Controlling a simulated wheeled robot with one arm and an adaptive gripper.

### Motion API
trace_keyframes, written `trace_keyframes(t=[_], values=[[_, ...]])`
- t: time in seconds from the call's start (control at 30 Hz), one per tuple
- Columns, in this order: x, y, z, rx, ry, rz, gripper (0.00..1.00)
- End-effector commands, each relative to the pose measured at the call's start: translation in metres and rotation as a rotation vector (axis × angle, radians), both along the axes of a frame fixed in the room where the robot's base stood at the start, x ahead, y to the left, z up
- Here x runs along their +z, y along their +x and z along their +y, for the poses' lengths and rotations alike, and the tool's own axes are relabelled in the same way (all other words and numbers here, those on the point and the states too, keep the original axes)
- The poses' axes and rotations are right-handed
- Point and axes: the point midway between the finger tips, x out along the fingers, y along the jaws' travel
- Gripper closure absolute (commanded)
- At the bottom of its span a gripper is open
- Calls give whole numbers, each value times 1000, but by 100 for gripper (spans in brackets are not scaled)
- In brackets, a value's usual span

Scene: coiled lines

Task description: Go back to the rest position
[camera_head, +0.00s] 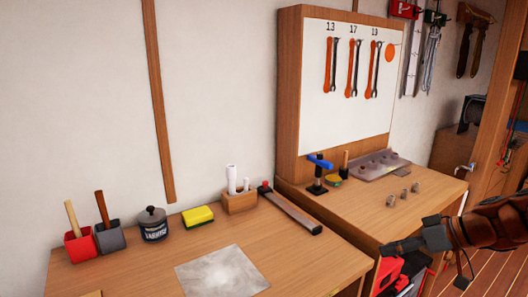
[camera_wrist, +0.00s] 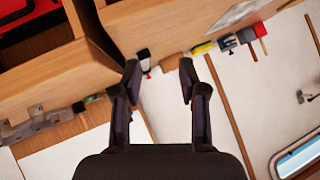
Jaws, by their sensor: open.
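My gripper (camera_wrist: 160,82) is open in the wrist view, with its two dark fingers apart and nothing between them. In the head view my arm comes in from the right edge, and my gripper (camera_head: 402,246) is in front of the right workbench (camera_head: 375,217). It looks clear of the things on the bench, though its exact distance from the bench edge is hard to tell.
The left bench (camera_head: 145,268) holds a red pot (camera_head: 79,246), a grey pot (camera_head: 110,237), a tin (camera_head: 153,225), a yellow sponge (camera_head: 198,216) and a metal plate (camera_head: 222,272). A blue-handled tool (camera_head: 319,162) and small metal pieces (camera_head: 404,196) stand on the right bench. Wrenches (camera_head: 354,70) hang above.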

Motion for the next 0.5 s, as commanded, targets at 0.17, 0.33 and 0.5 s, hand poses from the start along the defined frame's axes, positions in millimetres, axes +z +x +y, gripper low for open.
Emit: trace_keyframes(t=[0.17, 0.33, 0.5], values=[[-21, -46, 89, 54, -42, 271, 58], [-44, -104, 141, 40, -143, 507, 58], [-65, -167, 166, -27, -286, 695, 58]])
